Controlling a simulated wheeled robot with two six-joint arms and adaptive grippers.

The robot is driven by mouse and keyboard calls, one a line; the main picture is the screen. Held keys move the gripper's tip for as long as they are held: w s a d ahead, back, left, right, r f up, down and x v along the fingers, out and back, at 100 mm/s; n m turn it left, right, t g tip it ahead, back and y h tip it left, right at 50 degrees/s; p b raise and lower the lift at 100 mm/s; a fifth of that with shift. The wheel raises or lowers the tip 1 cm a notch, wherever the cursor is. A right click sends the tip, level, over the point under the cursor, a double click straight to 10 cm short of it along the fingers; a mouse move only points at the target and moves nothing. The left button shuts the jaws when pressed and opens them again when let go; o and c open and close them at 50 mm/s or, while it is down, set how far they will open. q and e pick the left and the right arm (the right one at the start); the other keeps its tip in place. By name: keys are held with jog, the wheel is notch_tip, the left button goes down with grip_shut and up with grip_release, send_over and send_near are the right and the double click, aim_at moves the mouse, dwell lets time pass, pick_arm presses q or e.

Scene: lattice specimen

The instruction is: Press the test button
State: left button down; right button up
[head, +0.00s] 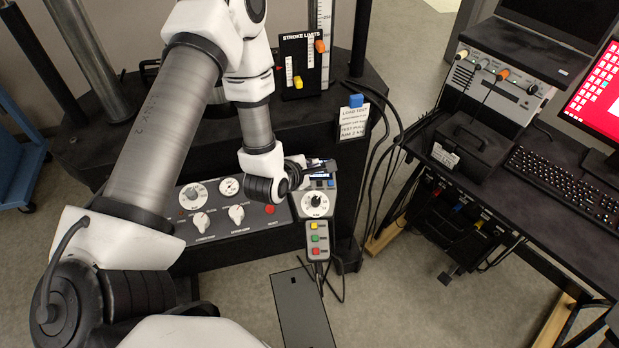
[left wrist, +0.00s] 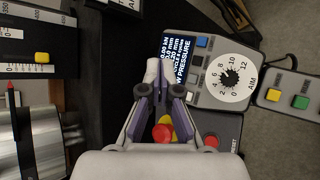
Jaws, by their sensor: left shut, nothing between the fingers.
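A grey control unit with a round white dial (head: 317,204) stands at the front of the dark machine; the dial also shows in the left wrist view (left wrist: 230,78). Beside the dial are a lit display (left wrist: 178,65) and a column of small buttons, the top one blue (left wrist: 202,42). Below the dial hangs a strip with a yellow button (head: 313,226), a green button (head: 315,239) and a red button (head: 316,251). I cannot read which button is the test one. My left gripper (left wrist: 158,72) is shut and empty, over the display's edge. My right gripper is not in view.
A console with knobs and a red button (head: 270,209) lies left of the control unit. The stroke limits panel (head: 300,68) and a hanging label card (head: 353,123) stand behind. Cables hang at right. A desk with a keyboard (head: 567,190) is further right.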

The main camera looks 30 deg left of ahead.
pick_arm(q)
jog(key=b, duration=0.4)
send_near(314, 178)
jog(key=w, duration=0.2)
jog(key=w+f, duration=0.1)
jog(key=w, duration=0.1)
jog(key=shift+w+f, duration=0.2)
jog(key=shift+a+f+b, duration=0.1)
jog(key=shift+f+b, duration=0.2)
jog(key=shift+b, duration=0.1)
dwell(0.4)
jog(key=shift+w+f+b, duration=0.15)
jog(key=shift+f+b, duration=0.2)
jog(key=shift+b, duration=0.2)
jog(key=shift+a+f+b, duration=0.1)
jog(key=shift+f+b, duration=0.3)
jog(key=shift+b, duration=0.05)
jog(key=shift+r, duration=0.15)
dwell(0.5)
jog(key=shift+r+p, duration=0.4)
jog(key=shift+r, duration=0.25)
